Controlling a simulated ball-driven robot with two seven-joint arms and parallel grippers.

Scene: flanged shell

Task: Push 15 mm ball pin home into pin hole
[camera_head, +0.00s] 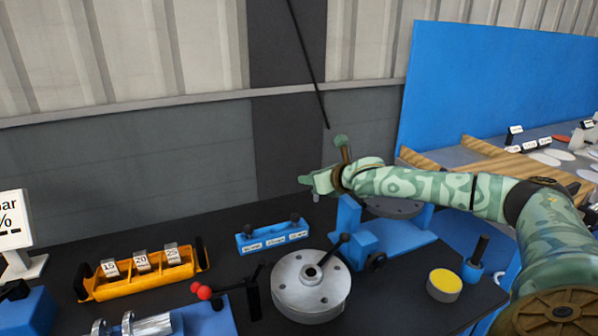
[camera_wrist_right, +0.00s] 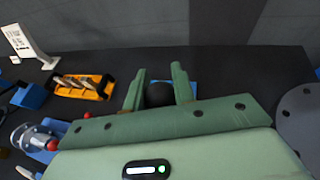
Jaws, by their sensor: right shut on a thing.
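My right gripper (camera_head: 309,182) is raised above the table at the blue stand. It is shut on a ball pin whose black ball (camera_wrist_right: 159,94) sits between the two green fingers in the right wrist view. In the head view the pin's short grey shank (camera_head: 316,197) hangs below the fingers, clear of any hole. A round silver flanged disc (camera_head: 290,291) with several holes lies lower and nearer; which hole is the pin hole I cannot tell. A blue pin rack (camera_head: 272,239) holds two black-balled pins, with its middle place empty. My left gripper is not in view.
A blue stand (camera_head: 405,241) with a grey flange is under my right arm. A black lever (camera_head: 332,250) rises over the disc. An orange tray (camera_head: 140,283) with parts marked 15, 20 and 25 is at left. A yellow-topped tin (camera_head: 444,283) stands right of the disc.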

